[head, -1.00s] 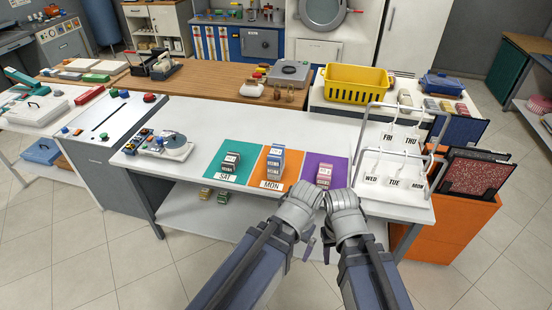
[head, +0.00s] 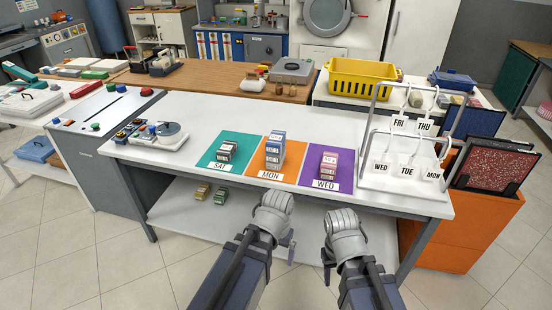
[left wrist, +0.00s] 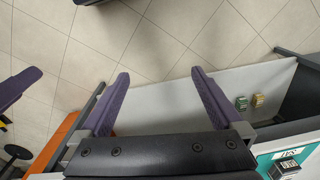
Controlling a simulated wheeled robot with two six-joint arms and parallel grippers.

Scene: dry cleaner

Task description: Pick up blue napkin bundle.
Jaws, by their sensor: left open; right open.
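The blue napkin bundle (head: 275,150) stands as a blue and white stack on the orange mat (head: 260,173) labelled MON. The mat lies on the white table, between the teal and purple mats. My left gripper (head: 287,240) is in front of the table's front edge, below the blue stack in the head view and apart from it. In the left wrist view its two purple fingers (left wrist: 160,90) are spread and empty, over the floor and lower shelf. My right gripper (head: 328,258) is to its right, also in front of the table; its fingers are mostly hidden.
A dark bundle (head: 228,151) sits on the teal SAT mat (head: 211,158), a pink stack (head: 328,164) on the purple WED mat (head: 344,172). A white rack with day tags (head: 406,171) stands at the right. Small green and yellow bundles (head: 202,191) lie on the lower shelf.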

